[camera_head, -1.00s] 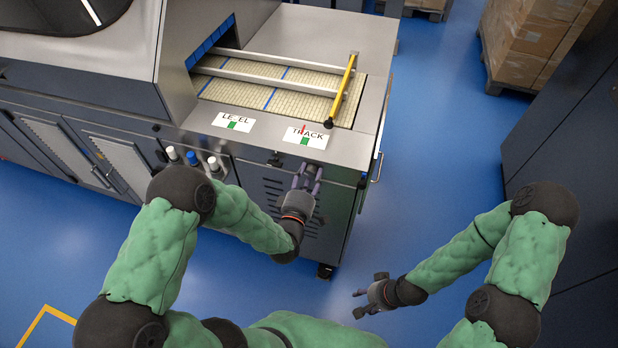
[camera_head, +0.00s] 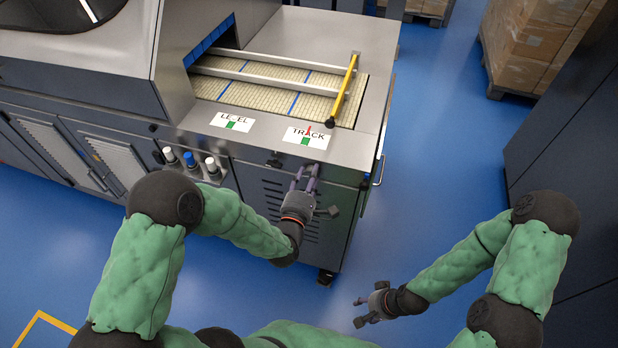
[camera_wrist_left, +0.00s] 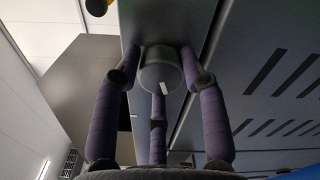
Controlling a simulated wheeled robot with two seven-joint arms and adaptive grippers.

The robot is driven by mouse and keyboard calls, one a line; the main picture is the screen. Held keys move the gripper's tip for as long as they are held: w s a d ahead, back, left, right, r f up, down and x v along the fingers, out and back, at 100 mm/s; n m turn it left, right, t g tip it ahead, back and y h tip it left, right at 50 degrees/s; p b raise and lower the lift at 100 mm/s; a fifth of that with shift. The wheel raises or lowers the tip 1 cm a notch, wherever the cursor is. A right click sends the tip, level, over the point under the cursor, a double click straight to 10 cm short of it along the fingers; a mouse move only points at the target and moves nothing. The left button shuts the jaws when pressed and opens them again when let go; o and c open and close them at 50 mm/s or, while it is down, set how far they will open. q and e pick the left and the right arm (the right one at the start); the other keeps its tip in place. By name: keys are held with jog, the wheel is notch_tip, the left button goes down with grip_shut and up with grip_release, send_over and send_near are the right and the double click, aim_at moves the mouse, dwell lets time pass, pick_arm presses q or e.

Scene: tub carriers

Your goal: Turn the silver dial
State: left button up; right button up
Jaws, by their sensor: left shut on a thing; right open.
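The silver dial (camera_wrist_left: 160,68) shows in the left wrist view as a short round knob with a small white mark on its rim. My left gripper (camera_wrist_left: 158,80) is shut on it, with purple fingers at both sides and one below. In the head view my left gripper (camera_head: 305,172) reaches the machine's front edge below the TRACK label (camera_head: 306,137), and its fingers hide the dial. On that label a red pointer stands just above a green mark, slightly to its right. My right gripper (camera_head: 366,308) is open and empty, low over the floor, apart from the machine.
The machine's belt (camera_head: 270,100) with blue lines runs under two rails and a yellow bar (camera_head: 343,90). A LEVEL label (camera_head: 232,121) and a black knob (camera_head: 274,159) are left of my gripper. White and blue knobs (camera_head: 190,160) stand further left.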

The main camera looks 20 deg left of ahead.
pick_arm(q)
jog(key=shift+s+d+f, duration=0.15)
jog(key=shift+d, duration=0.2)
jog(key=o, duration=1.1)
jog(key=shift+d, duration=0.1)
jog(key=s, duration=1.2)
jog(key=shift+a, duration=0.3)
jog(key=shift+w, duration=0.1)
